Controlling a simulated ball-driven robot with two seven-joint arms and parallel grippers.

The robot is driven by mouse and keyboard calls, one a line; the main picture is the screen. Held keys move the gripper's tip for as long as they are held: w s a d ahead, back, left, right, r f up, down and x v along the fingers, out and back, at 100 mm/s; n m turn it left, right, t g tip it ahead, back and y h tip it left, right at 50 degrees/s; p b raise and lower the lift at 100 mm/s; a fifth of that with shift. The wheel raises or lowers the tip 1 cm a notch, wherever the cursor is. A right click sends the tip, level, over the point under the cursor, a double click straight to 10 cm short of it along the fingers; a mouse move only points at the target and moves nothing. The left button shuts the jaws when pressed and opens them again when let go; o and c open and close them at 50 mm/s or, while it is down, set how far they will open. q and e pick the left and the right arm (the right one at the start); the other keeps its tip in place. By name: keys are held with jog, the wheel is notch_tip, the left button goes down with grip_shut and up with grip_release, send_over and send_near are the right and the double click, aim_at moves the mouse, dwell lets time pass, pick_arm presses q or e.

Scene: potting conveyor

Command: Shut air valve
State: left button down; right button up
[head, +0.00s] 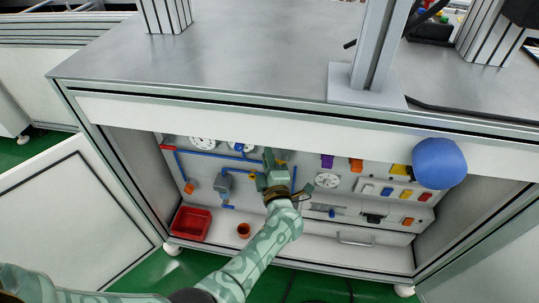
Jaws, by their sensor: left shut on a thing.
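The panel inside the open cabinet carries a blue air pipe (215,154), which runs right to my left gripper and turns down beside it. My left gripper (273,167) is at the panel, shut on a small part on this pipe line that looks like the air valve's handle. A bit of yellow (283,163) shows right beside the fingers. The gripper and wrist hide most of the valve, so I cannot tell how its handle is turned. My right gripper is not in view.
Round gauges (202,143), a blue-grey box (224,183) and coloured switches (388,191) surround the gripper. A red bin (192,223) and a small brown pot (244,230) stand on the cabinet floor. The table edge (250,109) overhangs. A rounded blue thing (439,163) is at right.

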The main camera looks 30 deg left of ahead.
pick_arm(q)
jog(key=shift+s+f+n+g, duration=0.1)
jog(key=shift+f+n+g, duration=0.4)
jog(key=shift+n, duration=0.5)
jog(key=shift+a+f+n+h, duration=0.1)
jog(key=shift+f+n+h, duration=0.2)
jog(key=shift+n, duration=0.2)
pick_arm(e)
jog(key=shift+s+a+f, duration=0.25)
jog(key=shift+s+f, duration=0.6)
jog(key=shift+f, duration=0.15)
pick_arm(q)
jog(key=c, duration=1.4)
grip_release()
jog(key=shift+c, duration=0.2)
jog(key=shift+r, duration=0.1)
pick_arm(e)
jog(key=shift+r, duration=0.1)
